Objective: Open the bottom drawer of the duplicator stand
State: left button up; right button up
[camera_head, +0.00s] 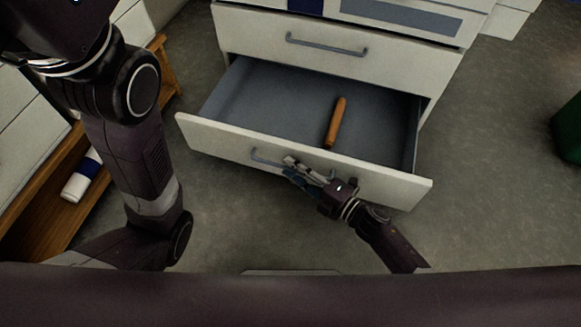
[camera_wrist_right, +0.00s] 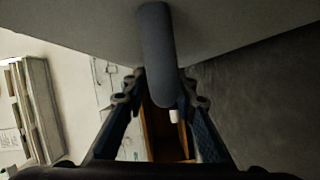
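The bottom drawer (camera_head: 298,154) of the duplicator stand (camera_head: 345,62) is pulled well out, with its grey inside showing. An orange-brown stick-like object (camera_head: 336,122) lies in it. The drawer's grey bar handle (camera_head: 262,158) is on its front panel, partly hidden by my right gripper (camera_head: 290,166). In the right wrist view the handle (camera_wrist_right: 157,50) runs between the two fingers of my right gripper (camera_wrist_right: 162,88), which close in on both sides of it. My left arm reaches up at the left; its gripper is out of view.
The drawer above (camera_head: 335,42) is shut. A wooden shelf unit (camera_head: 35,215) with a white and blue roll (camera_head: 82,175) stands at the left. A green bin (camera_head: 568,130) is at the right edge. Floor is clear right of the drawer.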

jog(key=v, duration=1.1)
